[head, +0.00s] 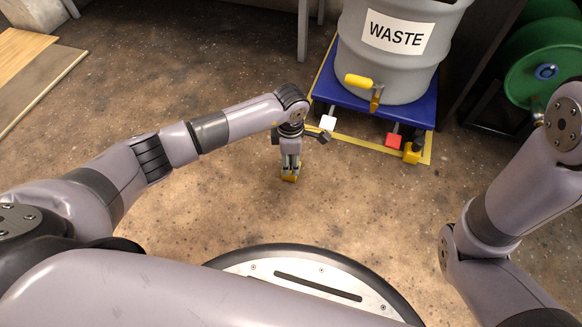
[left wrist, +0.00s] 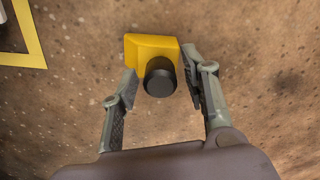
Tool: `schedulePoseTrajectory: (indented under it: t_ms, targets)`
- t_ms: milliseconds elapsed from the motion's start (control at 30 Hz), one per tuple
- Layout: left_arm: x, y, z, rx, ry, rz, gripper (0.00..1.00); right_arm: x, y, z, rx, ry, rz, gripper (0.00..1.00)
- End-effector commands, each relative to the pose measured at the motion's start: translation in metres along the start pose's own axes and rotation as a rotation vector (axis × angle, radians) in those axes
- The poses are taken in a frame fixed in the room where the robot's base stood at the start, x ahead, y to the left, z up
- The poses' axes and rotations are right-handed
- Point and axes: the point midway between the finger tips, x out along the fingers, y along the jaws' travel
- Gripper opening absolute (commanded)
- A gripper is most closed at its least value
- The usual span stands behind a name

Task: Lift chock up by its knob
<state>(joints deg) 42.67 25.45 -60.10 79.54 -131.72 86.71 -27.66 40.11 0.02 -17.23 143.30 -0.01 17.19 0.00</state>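A yellow chock (head: 289,179) lies on the floor in front of the blue dolly, mostly covered by my left gripper (head: 290,162) in the head view. In the left wrist view the chock (left wrist: 150,47) shows with its round black knob (left wrist: 160,77) facing the camera. My left gripper points down over the chock. Its two fingers are apart, one on each side of the knob, with a small gap visible on both sides. My right gripper is out of view; only part of my right arm shows.
The blue dolly (head: 342,84) carries a grey waste drum (head: 395,75) with a yellow-handled tap. White (head: 327,122) and red (head: 393,140) pedals stick out at its front. Another yellow chock (head: 411,154) sits by its right corner. Yellow tape (head: 426,160) edges the dolly's place. Floor around the gripper is clear.

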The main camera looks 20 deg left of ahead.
Motion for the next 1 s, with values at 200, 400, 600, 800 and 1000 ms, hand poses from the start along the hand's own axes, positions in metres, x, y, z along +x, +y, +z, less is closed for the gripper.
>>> schedulePoseTrajectory:
  t_ms: [200,400,600,800,1000]
  targets:
    - [-0.0001,0.0000,0.0002,0.000,0.000,0.000,0.25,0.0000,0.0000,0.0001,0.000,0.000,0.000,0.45]
    - [-0.0001,0.0000,0.0003,0.000,0.000,0.000,0.12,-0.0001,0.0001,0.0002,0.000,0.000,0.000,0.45]
    - [-0.0001,0.0000,0.0003,0.000,0.000,0.000,0.00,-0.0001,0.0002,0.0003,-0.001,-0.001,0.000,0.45]
    - [-0.0002,0.0001,0.0003,0.000,0.000,0.000,0.00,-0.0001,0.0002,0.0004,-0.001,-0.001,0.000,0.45]
    - [-0.0002,0.0001,0.0003,0.000,-0.001,0.000,0.00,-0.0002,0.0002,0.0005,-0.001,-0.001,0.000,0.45]
